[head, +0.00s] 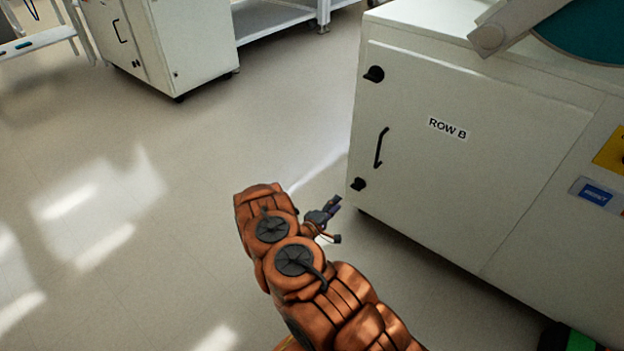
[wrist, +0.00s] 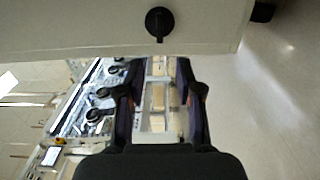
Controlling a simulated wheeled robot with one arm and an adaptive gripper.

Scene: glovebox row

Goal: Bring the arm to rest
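My orange arm reaches up from the bottom of the head view and is bent, with no object in it. My gripper (head: 334,220) is beside the lower left corner of the white ROW B cabinet (head: 470,170), over the floor. In the wrist view my gripper (wrist: 160,75) has its two dark fingers apart with an empty gap between them. A pale cabinet surface with a black knob (wrist: 159,23) crosses the top of that view. I cannot tell whether the gripper touches the cabinet.
The cabinet door has a black handle (head: 380,148) and two black knobs. Another white cabinet (head: 165,45) stands at the back left. A white-framed table (head: 38,38) is at the far left. The floor (head: 170,200) left of my arm is clear, with sunlight patches.

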